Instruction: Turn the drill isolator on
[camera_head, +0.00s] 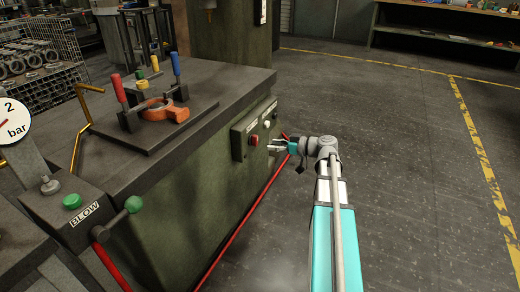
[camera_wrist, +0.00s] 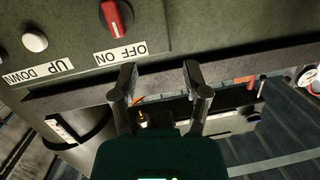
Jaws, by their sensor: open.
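The drill isolator appears as a red rotary knob (camera_wrist: 116,18) with a pale mark, beside an upside-down OFF/ON label (camera_wrist: 121,54) in the wrist view. I cannot tell for sure which word the mark points to. In the head view the red knob (camera_head: 254,140) sits on the panel (camera_head: 240,137) on the bench's side. My gripper (camera_head: 272,147) is just off this panel, near the knob. In the wrist view my gripper (camera_wrist: 158,72) is open, its two fingers apart and empty. The knob is outside the fingers, above the left one in the picture.
A white button (camera_wrist: 35,42) with an UP/DOWN label is on the same panel. A fixture with red, blue and yellow handles (camera_head: 150,95) stands on the bench top (camera_head: 215,85). The floor (camera_head: 410,170) at right is clear.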

